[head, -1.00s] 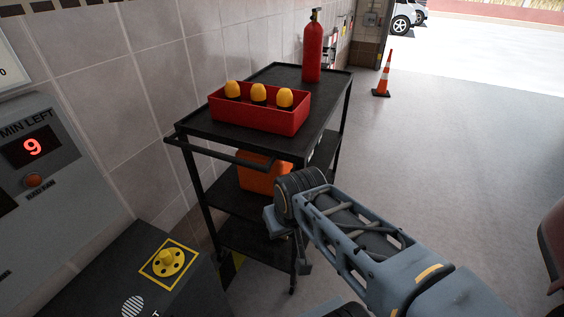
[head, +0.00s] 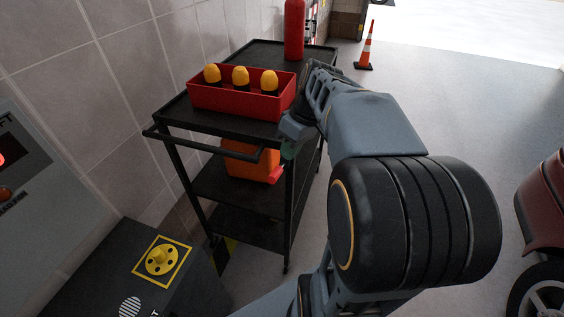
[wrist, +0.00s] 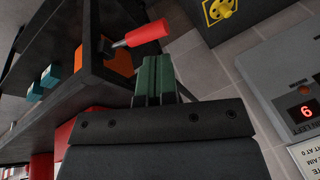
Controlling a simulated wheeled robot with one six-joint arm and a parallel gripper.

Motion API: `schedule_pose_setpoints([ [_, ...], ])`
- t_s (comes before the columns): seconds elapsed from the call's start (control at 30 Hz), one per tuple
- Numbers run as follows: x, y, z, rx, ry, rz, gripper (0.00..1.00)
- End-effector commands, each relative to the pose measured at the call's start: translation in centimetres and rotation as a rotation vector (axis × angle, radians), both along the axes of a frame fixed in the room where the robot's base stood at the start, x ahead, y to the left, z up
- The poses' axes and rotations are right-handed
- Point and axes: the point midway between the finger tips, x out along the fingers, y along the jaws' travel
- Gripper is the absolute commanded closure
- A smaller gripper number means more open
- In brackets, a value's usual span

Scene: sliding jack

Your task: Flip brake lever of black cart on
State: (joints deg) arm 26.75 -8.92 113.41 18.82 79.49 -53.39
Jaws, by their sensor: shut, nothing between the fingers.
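The black cart (head: 222,134) stands along the tiled wall, with a push handle at its near end. A lever with a red grip (head: 276,174) shows at the cart's near right post, below the top shelf. In the wrist view the red grip (wrist: 147,33) sticks out sideways from a dark mount beside the cart frame. My gripper (head: 289,150) is just above the lever in the head view. In the wrist view its green fingers (wrist: 155,62) are together and empty, with their tips close to the red grip. I cannot tell whether they touch it.
A red bin (head: 242,98) with yellow-topped items and a red extinguisher (head: 294,30) stand on the cart top. An orange container (head: 248,160) is on the shelf below. A dark box with a yellow button (head: 162,259) stands near left.

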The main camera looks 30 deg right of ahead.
Motion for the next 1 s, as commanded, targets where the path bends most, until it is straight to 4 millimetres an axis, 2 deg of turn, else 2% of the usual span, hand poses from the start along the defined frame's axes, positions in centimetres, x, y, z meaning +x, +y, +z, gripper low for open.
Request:
schedule_pose_setpoints([
  [0.03, 0.6, -1.7, 0.9, 0.045, -0.011, 0.039, 1.00],
  [0.1, 1.1, -3.4, 1.8, 0.100, -0.042, 0.106, 1.00],
  [0.2, 1.5, -5.4, 2.8, 0.155, -0.088, 0.180, 1.00],
  [0.33, 1.7, -6.7, 3.4, 0.193, -0.129, 0.235, 1.00],
  [0.77, 1.7, -6.9, 3.4, 0.201, -0.141, 0.252, 1.00],
  [1.0, 1.9, -5.4, 1.2, 0.201, -0.138, 0.253, 1.00],
])
